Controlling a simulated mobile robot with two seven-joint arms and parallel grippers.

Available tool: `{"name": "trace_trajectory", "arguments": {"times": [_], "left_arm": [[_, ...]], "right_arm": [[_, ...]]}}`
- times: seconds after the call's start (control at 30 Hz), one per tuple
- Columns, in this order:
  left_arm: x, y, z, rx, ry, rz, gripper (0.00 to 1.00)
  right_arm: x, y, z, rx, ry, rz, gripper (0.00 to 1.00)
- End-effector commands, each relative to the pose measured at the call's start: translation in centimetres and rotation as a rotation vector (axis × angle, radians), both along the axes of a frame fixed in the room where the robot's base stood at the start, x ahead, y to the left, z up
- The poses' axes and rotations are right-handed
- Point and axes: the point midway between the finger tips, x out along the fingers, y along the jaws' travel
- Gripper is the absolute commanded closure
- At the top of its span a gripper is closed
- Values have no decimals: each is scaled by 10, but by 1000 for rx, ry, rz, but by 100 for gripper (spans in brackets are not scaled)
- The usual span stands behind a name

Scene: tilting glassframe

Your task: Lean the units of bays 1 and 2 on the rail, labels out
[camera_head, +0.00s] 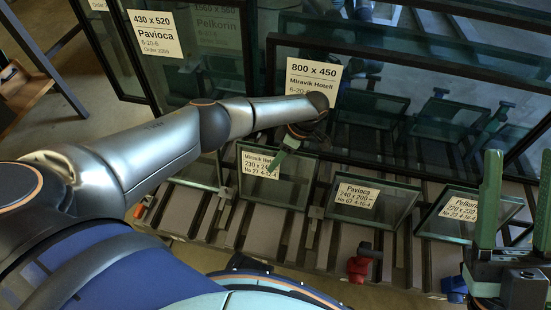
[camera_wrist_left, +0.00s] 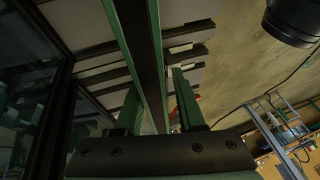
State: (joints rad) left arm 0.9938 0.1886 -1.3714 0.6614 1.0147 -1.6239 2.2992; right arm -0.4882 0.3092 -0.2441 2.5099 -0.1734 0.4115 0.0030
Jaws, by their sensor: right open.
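All three labels face me. In the left wrist view, a dark green-edged strip (camera_wrist_left: 143,50) runs between the two fingers (camera_wrist_left: 158,100), with a gap beside the right one. My right gripper (camera_head: 516,205) is open and empty at the right edge. Bay numbers are not readable.
Large labelled glass frames lean behind the row, including an 800 x 450 Miravik Hotell frame (camera_head: 400,130) and a 430 x 520 Pavioca frame (camera_head: 187,80). A red clamp-like part (camera_head: 358,267) and a blue one (camera_head: 454,288) sit at the rack's front. Dark slats (camera_head: 320,235) cross the rack.

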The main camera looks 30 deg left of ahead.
Motion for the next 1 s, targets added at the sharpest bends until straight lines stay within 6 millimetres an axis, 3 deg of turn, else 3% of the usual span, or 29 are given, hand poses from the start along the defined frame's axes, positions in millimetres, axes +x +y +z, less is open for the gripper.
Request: {"name": "trace_trajectory", "arguments": {"times": [0.17,0.47,0.57,1.0], "left_arm": [[-1,0,-1,-1,1,0,40],[-1,-1,-2,-2,2,0,40],[2,-4,9,-3,1,-1,40],[31,-33,90,-2,0,0,40]], "right_arm": [[0,0,0,0,0,0,50],[0,0,0,3,3,2,50],[0,0,5,0,1,0,50],[0,-4,36,-21,-30,-37,50]]}}
